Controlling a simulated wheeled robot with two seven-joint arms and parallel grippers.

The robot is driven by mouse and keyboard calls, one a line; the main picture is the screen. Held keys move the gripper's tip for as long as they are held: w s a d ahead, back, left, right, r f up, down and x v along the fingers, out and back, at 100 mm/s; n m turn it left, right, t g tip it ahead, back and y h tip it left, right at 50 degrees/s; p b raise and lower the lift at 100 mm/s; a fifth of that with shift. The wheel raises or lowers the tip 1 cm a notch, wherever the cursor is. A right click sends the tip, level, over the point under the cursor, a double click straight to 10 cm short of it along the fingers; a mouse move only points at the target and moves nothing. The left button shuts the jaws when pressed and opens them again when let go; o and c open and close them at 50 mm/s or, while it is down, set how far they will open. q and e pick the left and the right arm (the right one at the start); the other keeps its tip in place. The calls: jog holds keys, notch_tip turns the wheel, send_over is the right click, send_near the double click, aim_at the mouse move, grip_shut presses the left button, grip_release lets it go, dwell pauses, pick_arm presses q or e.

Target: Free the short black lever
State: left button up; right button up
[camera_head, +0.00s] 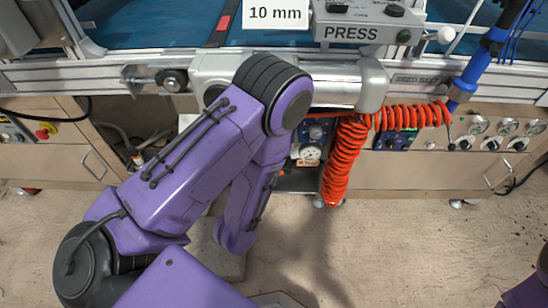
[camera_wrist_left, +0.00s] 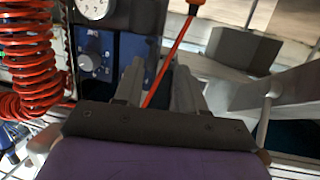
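I cannot pick out a short black lever with certainty in either view. My left arm reaches in from the left in the head view, and its gripper is hidden there behind the arm. In the left wrist view my left gripper (camera_wrist_left: 158,85) has two grey fingers standing apart. A thin red rod (camera_wrist_left: 172,50) with an orange end runs through the gap between them; I cannot tell whether it touches a finger. My right gripper is out of view.
A red coiled hose (camera_head: 345,160) hangs beside my left arm and shows in the wrist view (camera_wrist_left: 25,65). A blue panel with a knob (camera_wrist_left: 88,62) is left of the fingers, a grey block (camera_wrist_left: 240,50) right. A PRESS box (camera_head: 350,30) stands above. The floor in front is open.

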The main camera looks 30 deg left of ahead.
pick_arm(q)
jog(key=w+a, duration=0.1)
jog(key=w, duration=0.3)
jog(key=w+a+r+t+b, duration=0.1)
jog(key=w, duration=0.2)
jog(key=w+a+t+b, duration=0.1)
jog(key=w, duration=0.3)
jog(key=shift+w+a+r+y, duration=0.25)
jog(key=shift+w+r+y, duration=0.05)
jog(key=shift+y, duration=0.1)
jog(key=shift+d, duration=0.1)
grip_shut()
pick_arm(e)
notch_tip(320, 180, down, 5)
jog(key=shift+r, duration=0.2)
